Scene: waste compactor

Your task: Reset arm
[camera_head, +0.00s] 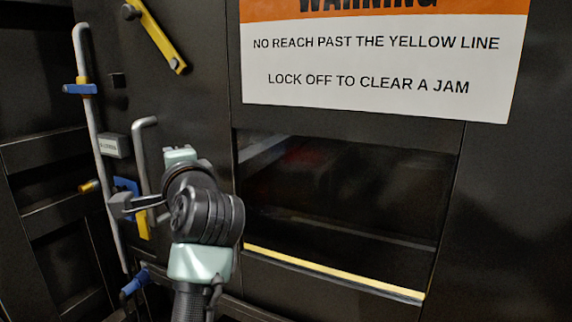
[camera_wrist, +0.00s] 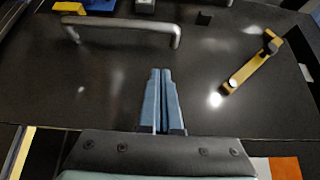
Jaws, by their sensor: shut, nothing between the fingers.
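My gripper (camera_wrist: 161,74) is shut and empty in the wrist view. Its two blue-grey fingers lie together over the dark panel. In the head view my arm rises in front of the panel, and the fingertips are not clear there. A grey bar handle (camera_head: 143,150) stands on the door beside my wrist, partly hidden by it. The handle also shows in the wrist view (camera_wrist: 120,27), beyond the fingertips and apart from them. A blue and yellow latch piece (camera_head: 143,226) sits left of my wrist, partly covered.
A yellow lever (camera_head: 155,35) is on the panel above. A long grey rod (camera_head: 98,140) with blue brackets runs down the left. A dark opening (camera_head: 340,200) with a yellow line (camera_head: 330,271) lies to the right, under a warning sign (camera_head: 380,65).

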